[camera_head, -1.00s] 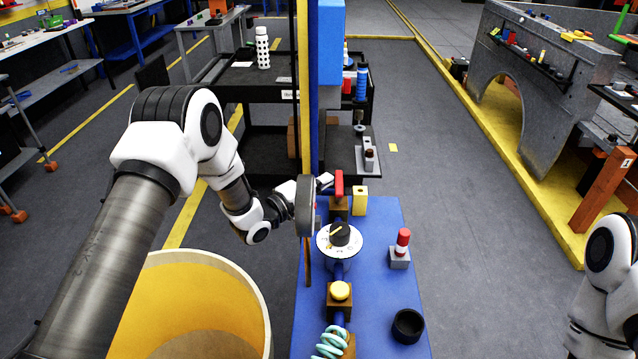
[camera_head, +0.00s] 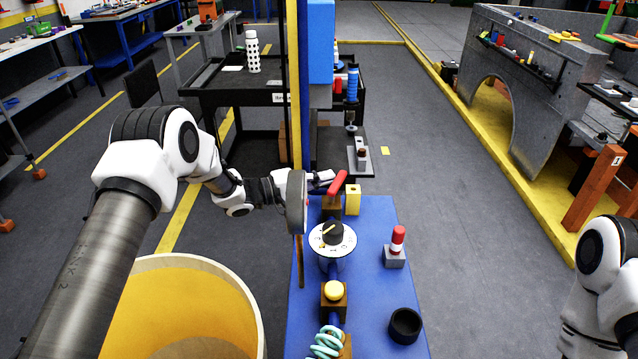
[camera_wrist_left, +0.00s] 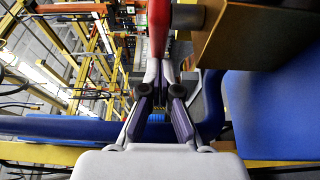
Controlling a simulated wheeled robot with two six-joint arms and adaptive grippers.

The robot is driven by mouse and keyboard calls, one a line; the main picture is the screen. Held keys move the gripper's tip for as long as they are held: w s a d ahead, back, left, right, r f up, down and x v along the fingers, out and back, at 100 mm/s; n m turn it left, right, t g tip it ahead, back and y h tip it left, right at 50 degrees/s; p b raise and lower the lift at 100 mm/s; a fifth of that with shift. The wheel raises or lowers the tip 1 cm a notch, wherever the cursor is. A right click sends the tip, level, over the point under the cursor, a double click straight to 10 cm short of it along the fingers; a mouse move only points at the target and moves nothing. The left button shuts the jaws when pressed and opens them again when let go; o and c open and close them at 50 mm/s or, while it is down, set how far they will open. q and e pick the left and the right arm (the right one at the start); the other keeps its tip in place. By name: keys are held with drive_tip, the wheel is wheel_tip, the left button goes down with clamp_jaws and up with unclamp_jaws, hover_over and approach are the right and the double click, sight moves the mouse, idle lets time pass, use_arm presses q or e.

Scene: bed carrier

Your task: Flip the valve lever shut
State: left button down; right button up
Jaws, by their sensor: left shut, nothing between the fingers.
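The red valve lever (camera_head: 337,183) sits on a brown valve block (camera_head: 331,208) at the far end of the blue bench top (camera_head: 372,232). It leans, with its top toward the right. My left gripper (camera_head: 323,177) is shut and empty just left of the lever, its tips at or very near it; I cannot tell whether they touch. In the left wrist view, the red lever (camera_wrist_left: 158,28) stands just beyond the fingertips (camera_wrist_left: 163,68), beside the brown block (camera_wrist_left: 245,35). My right gripper is out of view.
A blue-and-yellow post (camera_head: 302,90) rises beside the left arm. A large yellow bin (camera_head: 190,300) stands left.

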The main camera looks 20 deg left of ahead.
sight(335, 180)
use_arm(q)
drive_tip(key=shift+w+d+r, duration=0.1)
drive_tip(key=shift+w+d, duration=0.05)
drive_tip(key=shift+d, duration=0.45)
drive_tip(key=shift+w+d, duration=0.15)
drive_tip(key=shift+d, duration=1.1)
drive_tip(key=v, duration=1.2)
